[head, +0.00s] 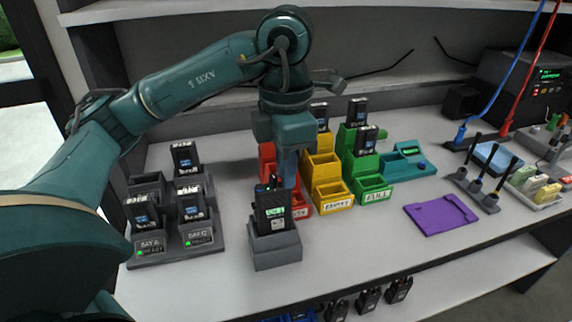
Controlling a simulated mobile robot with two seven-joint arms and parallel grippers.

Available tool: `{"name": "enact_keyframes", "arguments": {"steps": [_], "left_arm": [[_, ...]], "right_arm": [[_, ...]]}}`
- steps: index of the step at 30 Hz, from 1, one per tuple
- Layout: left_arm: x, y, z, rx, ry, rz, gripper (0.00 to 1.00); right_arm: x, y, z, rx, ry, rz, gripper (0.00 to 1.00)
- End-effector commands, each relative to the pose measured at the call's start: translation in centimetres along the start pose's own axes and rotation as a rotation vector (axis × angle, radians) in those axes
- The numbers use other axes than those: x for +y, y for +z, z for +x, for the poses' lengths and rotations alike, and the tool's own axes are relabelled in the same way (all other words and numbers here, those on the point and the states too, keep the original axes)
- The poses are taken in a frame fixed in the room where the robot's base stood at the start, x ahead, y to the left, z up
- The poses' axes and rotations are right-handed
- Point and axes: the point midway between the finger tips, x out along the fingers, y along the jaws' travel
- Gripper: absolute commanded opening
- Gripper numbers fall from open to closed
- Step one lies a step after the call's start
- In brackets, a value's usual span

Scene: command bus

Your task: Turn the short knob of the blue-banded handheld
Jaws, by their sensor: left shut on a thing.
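A black handheld (272,207) stands upright in a grey holder (276,249) near the front of the counter. Its small screen glows green. Its short knob is on the top, mostly hidden by the gripper, and I cannot make out a blue band from here. My left gripper (281,181) points straight down with its fingers at the top of this handheld, shut on what looks like the short knob. My right gripper is not in view.
A charging dock (203,240) with several handhelds stands at the left. Red, yellow (333,202) and green bins (372,187) stand behind the handheld. A purple mat (440,214) lies at the right. More handhelds hang below the counter edge.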

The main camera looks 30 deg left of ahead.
Motion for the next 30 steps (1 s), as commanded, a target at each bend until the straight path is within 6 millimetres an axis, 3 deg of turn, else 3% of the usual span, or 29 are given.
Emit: {"name": "enact_keyframes", "arguments": {"steps": [12,21,22,30], "left_arm": [[0.01,0.01,0.00,0.000,0.000,0.258,0.00],[0.01,0.01,-0.02,-0.001,0.000,0.269,0.00],[0.01,0.01,-0.02,-0.001,0.000,0.268,0.14],[0.01,0.01,-0.01,0.000,0.000,0.268,0.35]], "right_arm": [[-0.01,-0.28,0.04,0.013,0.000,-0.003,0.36],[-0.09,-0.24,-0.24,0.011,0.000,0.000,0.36],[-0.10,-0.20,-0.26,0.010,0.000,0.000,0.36],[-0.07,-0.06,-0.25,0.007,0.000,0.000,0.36]]}}
